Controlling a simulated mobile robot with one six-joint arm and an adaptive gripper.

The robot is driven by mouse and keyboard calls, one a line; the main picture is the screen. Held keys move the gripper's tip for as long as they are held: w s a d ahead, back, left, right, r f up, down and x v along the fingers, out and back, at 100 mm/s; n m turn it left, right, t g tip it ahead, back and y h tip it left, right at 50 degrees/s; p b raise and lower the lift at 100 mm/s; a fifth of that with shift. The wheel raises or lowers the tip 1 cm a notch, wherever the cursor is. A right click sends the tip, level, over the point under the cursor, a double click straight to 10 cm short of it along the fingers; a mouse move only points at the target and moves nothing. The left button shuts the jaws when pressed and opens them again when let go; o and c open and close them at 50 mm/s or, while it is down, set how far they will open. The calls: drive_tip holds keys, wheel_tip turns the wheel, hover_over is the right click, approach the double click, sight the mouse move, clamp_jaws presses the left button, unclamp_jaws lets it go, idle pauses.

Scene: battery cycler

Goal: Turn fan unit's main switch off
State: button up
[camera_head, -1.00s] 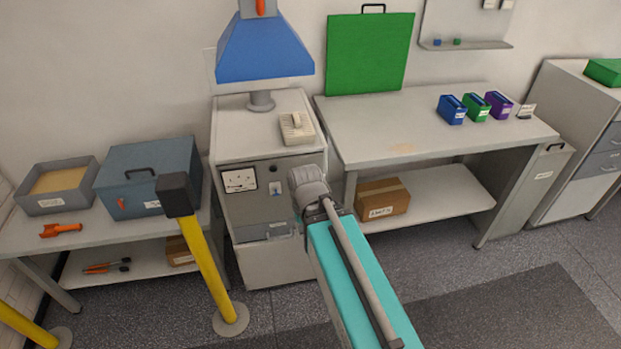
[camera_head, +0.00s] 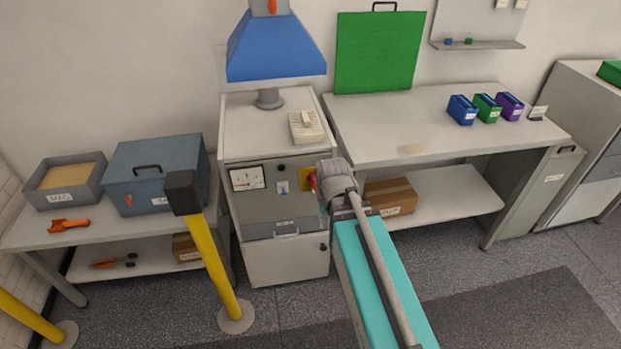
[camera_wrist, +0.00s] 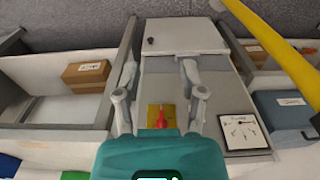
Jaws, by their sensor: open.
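The fan unit is a grey cabinet (camera_head: 262,215) under a blue hood (camera_head: 275,50). Its main switch is a red handle on a yellow plate (camera_head: 306,180), on the right of the front panel and partly hidden by my arm in the head view. In the wrist view the red handle (camera_wrist: 161,118) stands upright in the picture on its yellow plate, between my fingers near the palm. My gripper (camera_wrist: 160,72) is open and empty, with one finger on each side of the switch in the picture. Contact cannot be told. In the head view my wrist hides the fingers.
A dial gauge (camera_head: 247,178) and a small labelled switch (camera_head: 283,187) share the panel. A yellow post (camera_head: 215,265) stands in front at left. A workbench (camera_head: 440,130) adjoins the cabinet at right, with a cardboard box (camera_head: 391,197) on its lower shelf.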

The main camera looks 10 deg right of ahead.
sight(314, 176)
drive_tip(key=w+d+r+t+p, duration=0.1)
drive_tip(key=w+r+t, duration=0.3)
drive_tip(key=w, duration=1.8)
drive_tip(key=shift+p, duration=0.8)
drive_tip(key=b+x, duration=1.2)
drive_tip(key=x, duration=0.1)
drive_tip(key=shift+w+f+b, duration=0.2)
drive_tip(key=shift+f+b, duration=0.05)
drive_tip(key=shift+b, duration=0.15)
